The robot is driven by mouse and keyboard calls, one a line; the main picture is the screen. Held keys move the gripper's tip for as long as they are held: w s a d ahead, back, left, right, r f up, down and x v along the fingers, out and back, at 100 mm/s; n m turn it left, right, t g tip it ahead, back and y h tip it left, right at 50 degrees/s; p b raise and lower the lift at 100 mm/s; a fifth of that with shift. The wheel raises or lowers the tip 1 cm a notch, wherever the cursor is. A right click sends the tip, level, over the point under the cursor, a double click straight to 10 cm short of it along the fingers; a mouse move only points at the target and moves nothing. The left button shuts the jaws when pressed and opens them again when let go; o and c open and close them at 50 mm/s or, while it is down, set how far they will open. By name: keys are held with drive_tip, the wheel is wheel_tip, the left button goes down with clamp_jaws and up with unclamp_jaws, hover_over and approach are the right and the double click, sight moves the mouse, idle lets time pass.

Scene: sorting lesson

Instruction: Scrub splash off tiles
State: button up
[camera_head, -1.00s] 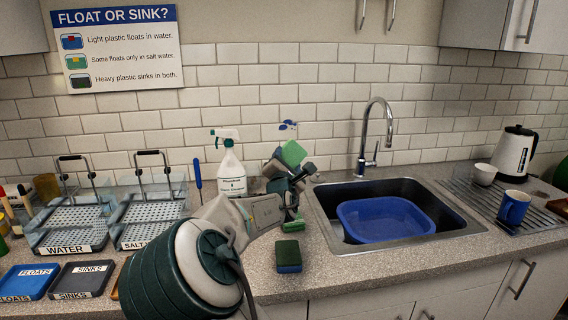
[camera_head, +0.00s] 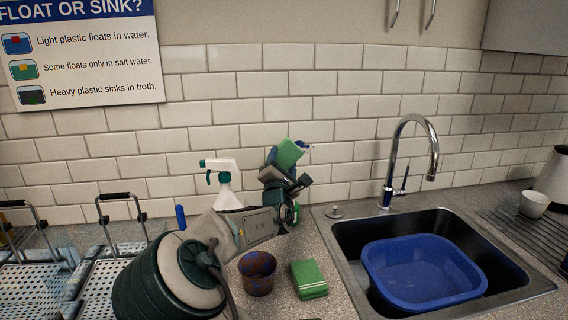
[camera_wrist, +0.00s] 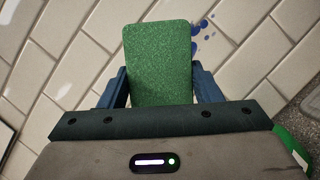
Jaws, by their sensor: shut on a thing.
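My gripper (camera_head: 284,172) is shut on a green scrubbing pad (camera_head: 290,153), held up close to the tiled wall (camera_head: 345,108). In the wrist view the pad (camera_wrist: 160,62) stands between the two blue-grey fingers. The dark blue splash (camera_wrist: 201,32) shows on the tiles just right of the pad's top. In the head view only a little of the splash (camera_head: 304,146) shows at the pad's right edge; the pad seems to hide the rest. I cannot tell whether the pad touches the tiles.
A spray bottle (camera_head: 225,183) stands behind my arm. A stained cup (camera_head: 257,273) and a second green pad (camera_head: 308,279) are on the counter. Right of them is the sink (camera_head: 345,235) with a blue basin (camera_head: 424,270) and a tall tap (camera_head: 388,170).

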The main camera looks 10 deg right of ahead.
sight(314, 141)
drive_tip(key=shift+w+d+r+p, duration=0.15)
drive_tip(key=shift+w+p, duration=0.2)
drive_tip(key=shift+w, duration=2.45)
drive_tip(key=shift+w, duration=1.45)
drive_tip(key=shift+d+b, duration=1.4)
drive_tip(key=shift+d, duration=2.4)
drive_tip(key=shift+d+b, duration=0.75)
drive_tip(key=shift+d, duration=1.05)
drive_tip(key=shift+f, duration=0.2)
drive_tip(key=shift+w+a+r+b, duration=0.1)
drive_tip(key=shift+b, duration=0.4)
